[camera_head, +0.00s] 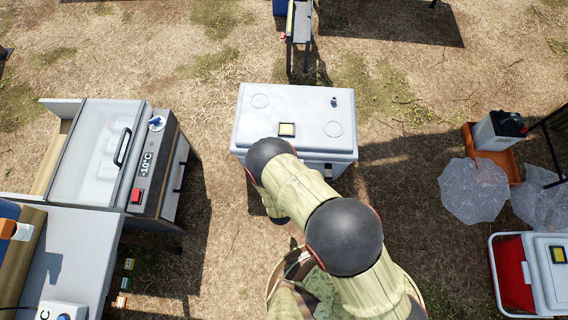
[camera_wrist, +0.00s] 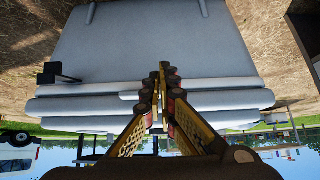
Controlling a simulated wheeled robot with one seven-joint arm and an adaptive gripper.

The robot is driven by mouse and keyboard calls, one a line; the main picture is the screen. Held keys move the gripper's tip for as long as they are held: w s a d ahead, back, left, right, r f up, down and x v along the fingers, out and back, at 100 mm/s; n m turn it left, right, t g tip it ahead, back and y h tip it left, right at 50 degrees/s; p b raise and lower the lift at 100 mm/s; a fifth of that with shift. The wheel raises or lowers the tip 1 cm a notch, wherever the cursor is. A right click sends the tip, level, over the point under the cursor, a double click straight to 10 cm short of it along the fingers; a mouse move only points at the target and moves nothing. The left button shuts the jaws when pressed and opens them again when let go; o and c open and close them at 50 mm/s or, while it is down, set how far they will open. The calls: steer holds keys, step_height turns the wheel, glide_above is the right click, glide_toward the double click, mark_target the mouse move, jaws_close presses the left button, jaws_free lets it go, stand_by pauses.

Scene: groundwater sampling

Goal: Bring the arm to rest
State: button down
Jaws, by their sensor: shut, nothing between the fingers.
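My arm, with dark round joints and pale khaki links, reaches up the middle of the head view toward a closed white cooler box. My gripper (camera_wrist: 160,85) shows in the wrist view, with yellow fingers and dark pads. Its fingertips are together and nothing is between them. The wrist view is upside down, with sky and trees low in the picture. A large light-grey box surface (camera_wrist: 165,45) lies beyond the fingertips there. I cannot tell whether they touch it. In the head view my gripper is hidden behind the arm.
The white cooler box (camera_head: 295,118) is close to my arm. A freezer unit (camera_head: 110,155) with a -10°C display stands at left. An orange tray (camera_head: 512,165) with a white canister (camera_head: 497,131), plastic bags (camera_head: 473,190) and a red-and-white cooler (camera_head: 513,275) are at right. Dry grass lies between.

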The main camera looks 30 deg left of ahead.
steer(key=shift+s+d+f, duration=0.15)
steer(key=shift+s+d, duration=0.05)
steer(key=shift+s, duration=0.15)
